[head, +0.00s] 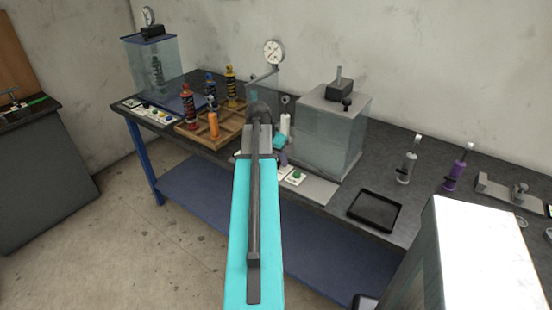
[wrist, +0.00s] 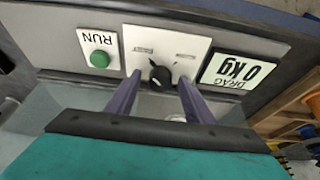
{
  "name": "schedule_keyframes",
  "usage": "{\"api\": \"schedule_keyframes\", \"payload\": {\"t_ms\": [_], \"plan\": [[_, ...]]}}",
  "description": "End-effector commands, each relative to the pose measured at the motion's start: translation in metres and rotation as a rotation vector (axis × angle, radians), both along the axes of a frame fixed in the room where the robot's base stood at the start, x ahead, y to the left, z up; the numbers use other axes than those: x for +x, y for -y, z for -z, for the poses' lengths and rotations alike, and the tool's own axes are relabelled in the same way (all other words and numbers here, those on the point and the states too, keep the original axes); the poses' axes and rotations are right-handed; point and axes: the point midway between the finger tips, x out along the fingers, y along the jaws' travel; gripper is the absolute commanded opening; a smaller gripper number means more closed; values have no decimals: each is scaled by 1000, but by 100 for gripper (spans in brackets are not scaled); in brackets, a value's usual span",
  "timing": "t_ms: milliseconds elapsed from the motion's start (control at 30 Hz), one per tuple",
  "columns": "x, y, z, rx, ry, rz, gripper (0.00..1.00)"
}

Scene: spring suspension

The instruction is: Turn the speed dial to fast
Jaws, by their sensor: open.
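The speed dial (wrist: 160,75) is a small black knob on a white plate in the wrist view, with a label on each side too blurred to read. I cannot tell clearly which label it points to. My gripper (wrist: 159,82) is open, its two purple fingers either side of the dial, apparently close to the panel. I cannot tell whether they touch the knob. In the head view my gripper (head: 283,155) is over the front panel of the bench rig, and the dial is hidden there.
A clear tank (head: 335,130) stands behind right. A wooden rack (head: 213,125) with several shock absorbers is at left. A black tray (head: 375,210) lies right.

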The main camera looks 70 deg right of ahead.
Motion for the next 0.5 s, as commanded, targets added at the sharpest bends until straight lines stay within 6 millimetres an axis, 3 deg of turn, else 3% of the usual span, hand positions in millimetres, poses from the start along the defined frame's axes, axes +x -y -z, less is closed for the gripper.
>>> {"api": "schedule_keyframes", "payload": {"t_ms": [267,500], "plan": [[2,-5,-13,-1,1,0,48],[4,-14,-36,-2,0,0,48]]}}
